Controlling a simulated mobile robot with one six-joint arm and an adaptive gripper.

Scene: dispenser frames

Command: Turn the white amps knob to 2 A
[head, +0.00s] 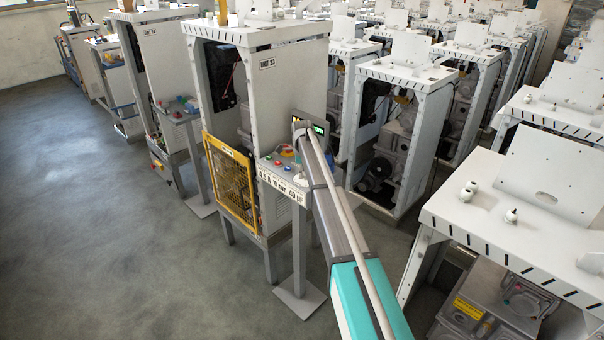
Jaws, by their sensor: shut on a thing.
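The control panel (266,163) sticks out from the right side of the unit marked 23 (268,92), on a grey post. Coloured buttons show on its left part, and a lit display (319,129) stands at its back. My arm reaches from the bottom right up to the panel and covers its right part. My gripper (299,160) is at the panel, small and mostly hidden by my arm. It is shut at the white amps knob, which I cannot make out behind the arm. The knob's setting cannot be read.
A white label strip (281,187) with large black print runs along the panel's front edge. A yellow mesh guard (230,180) covers the unit's lower front. A white-topped frame (520,215) stands close on the right. The grey floor (110,220) at left is clear.

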